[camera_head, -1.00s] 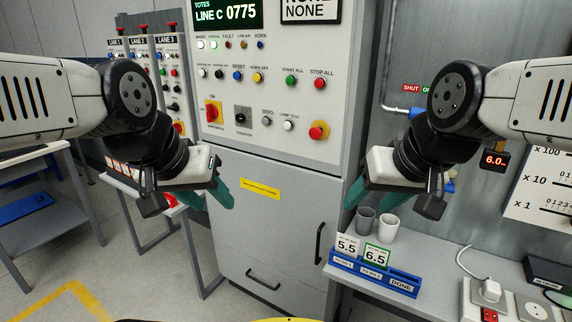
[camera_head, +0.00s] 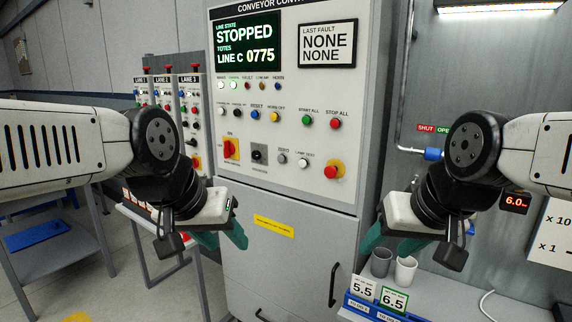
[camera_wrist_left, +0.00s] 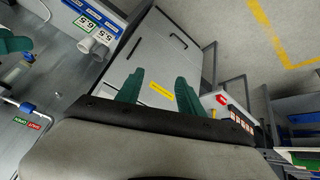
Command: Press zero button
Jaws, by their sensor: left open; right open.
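The zero button (camera_head: 282,159) is a small grey round button under the ZERO label, low on the grey conveyor control panel (camera_head: 230,178). It sits between the black selector switch (camera_head: 259,154) and the white lamp test button (camera_head: 303,162). My left gripper (camera_head: 222,240) is open and empty, below and left of the zero button and apart from it. In the left wrist view its green fingers (camera_wrist_left: 158,88) are spread over the cabinet's lower front; the button does not show there. My right gripper (camera_head: 388,244) is open and empty, right of the cabinet in the picture.
A red emergency stop button (camera_head: 333,170) and a red-yellow rotary switch (camera_head: 231,148) flank the row. The display (camera_head: 247,44) reads STOPPED. Lane panels (camera_head: 170,115) stand at left. Cups (camera_head: 404,270) and a blue card holder (camera_head: 365,305) are on the right bench.

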